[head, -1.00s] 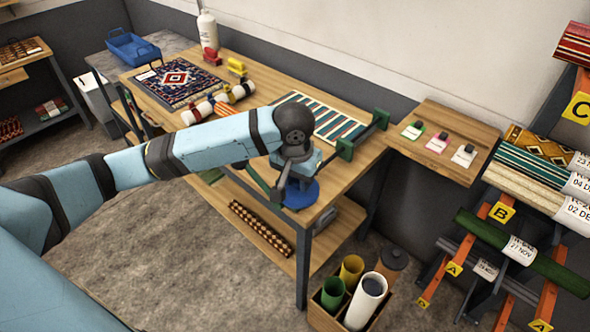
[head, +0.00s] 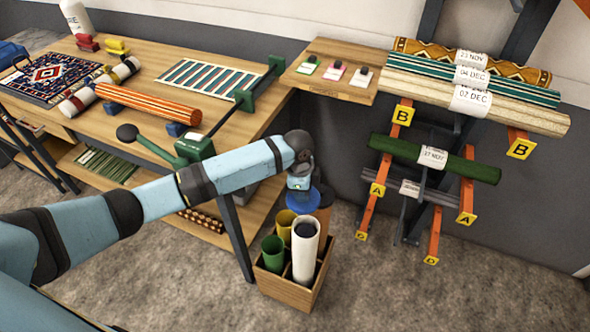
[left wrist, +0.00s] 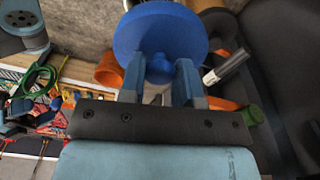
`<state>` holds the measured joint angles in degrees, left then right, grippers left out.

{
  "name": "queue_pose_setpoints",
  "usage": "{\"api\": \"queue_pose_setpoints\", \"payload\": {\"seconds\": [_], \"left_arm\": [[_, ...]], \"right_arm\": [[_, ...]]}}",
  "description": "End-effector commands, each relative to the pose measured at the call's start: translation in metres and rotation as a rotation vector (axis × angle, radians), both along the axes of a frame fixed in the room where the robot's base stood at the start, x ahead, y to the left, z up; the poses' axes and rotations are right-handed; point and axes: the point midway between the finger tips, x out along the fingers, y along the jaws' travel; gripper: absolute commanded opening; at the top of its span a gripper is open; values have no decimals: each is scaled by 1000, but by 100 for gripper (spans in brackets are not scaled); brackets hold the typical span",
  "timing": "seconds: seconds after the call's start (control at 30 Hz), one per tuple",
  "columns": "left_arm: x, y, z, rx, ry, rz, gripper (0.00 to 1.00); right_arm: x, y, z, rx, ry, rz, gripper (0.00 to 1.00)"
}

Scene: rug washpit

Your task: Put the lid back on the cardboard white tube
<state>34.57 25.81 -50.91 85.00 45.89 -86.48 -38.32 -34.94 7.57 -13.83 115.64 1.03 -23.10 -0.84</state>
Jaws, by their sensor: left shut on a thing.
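The white cardboard tube (head: 304,250) stands upright in a wooden crate (head: 290,290) on the floor, its top open and dark inside. My left gripper (head: 300,184) is shut on the knob of a round blue lid. The lid (head: 302,199) is held near the crate and shows just above the white tube's mouth in the head view; I cannot tell its exact height. In the left wrist view the lid (left wrist: 160,32) is large, with its knob between the fingers (left wrist: 160,75). My right gripper is not in view.
A yellow tube (head: 284,222), a green tube (head: 272,250) and a brown tube (head: 323,212) share the crate. The workbench (head: 150,75) stands to the left. A rack of rolled rugs (head: 433,157) stands to the right. Bare floor lies in front.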

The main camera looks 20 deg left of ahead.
Motion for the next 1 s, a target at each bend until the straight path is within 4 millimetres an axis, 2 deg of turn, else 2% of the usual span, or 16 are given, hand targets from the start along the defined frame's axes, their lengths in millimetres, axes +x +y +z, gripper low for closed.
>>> {"api": "queue_pose_setpoints", "payload": {"seconds": [0.13,0.33,0.67,1.0], "left_arm": [[-8,-10,-23,-10,-3,-217,8],[-14,-16,-41,-16,-12,-380,8],[-15,-17,-58,-17,-14,-409,8],[-15,-17,-91,-16,-15,-407,8]], "right_arm": [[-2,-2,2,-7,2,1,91],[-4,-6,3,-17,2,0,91],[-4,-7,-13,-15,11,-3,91],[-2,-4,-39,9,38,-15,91]]}}
